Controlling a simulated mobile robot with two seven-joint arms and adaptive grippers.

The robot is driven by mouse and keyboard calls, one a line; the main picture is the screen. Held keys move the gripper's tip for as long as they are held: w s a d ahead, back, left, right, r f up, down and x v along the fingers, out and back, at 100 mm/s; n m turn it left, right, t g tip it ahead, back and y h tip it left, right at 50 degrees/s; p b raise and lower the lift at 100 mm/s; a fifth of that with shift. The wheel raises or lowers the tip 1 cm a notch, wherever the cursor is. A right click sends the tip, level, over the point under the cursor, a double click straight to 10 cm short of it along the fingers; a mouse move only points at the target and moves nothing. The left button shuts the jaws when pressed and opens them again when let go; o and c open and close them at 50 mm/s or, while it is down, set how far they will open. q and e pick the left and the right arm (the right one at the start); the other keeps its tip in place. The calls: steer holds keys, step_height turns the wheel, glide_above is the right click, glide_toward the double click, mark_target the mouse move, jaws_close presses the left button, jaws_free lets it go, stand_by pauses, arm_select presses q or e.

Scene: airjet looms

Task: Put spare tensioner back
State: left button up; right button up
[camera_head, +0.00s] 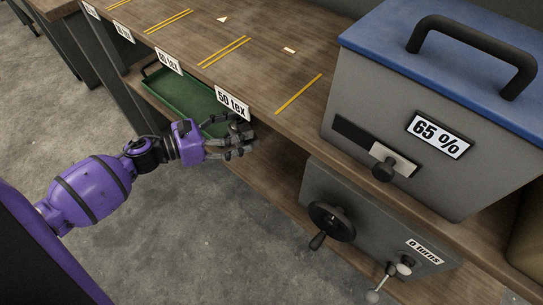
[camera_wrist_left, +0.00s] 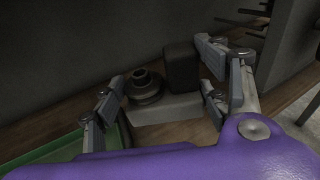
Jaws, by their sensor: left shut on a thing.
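My left gripper (camera_head: 232,142) reaches under the front edge of the wooden bench, at the right end of a green tray on the lower shelf. In the left wrist view the left gripper (camera_wrist_left: 166,92) has its fingers on both sides of the spare tensioner (camera_wrist_left: 180,108), shut on it. The tensioner has a light grey base, a dark round grooved disc and a dark block. In the head view the hand and bench edge hide most of it. The green tray (camera_head: 188,96) also shows at lower left in the wrist view (camera_wrist_left: 62,150). My right gripper is out of view.
The bench top (camera_head: 215,50) carries yellow strips and small pale pieces, with tex labels (camera_head: 233,103) along its front edge. A grey box with a blue lid (camera_head: 430,60) reads 65 %. A grey unit with a crank (camera_head: 332,222) sits below. Open floor lies in front.

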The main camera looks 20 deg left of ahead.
arm_select(q)
steer(key=d+f, duration=0.2)
steer(key=w+d+f, duration=0.1)
steer(key=d+f, duration=0.1)
steer(key=d, duration=0.1)
steer(key=d+f, duration=0.3)
steer(key=shift+w, duration=0.35)
steer(key=f, duration=0.2)
steer(key=f+b, duration=0.1)
steer(key=shift+d+f, duration=0.25)
steer(key=shift+f, duration=0.1)
steer(key=o, duration=1.5)
steer(key=shift+f, duration=0.1)
steer(key=shift+s+a, duration=0.2)
steer(key=v, duration=1.1)
steer(key=shift+s, duration=0.25)
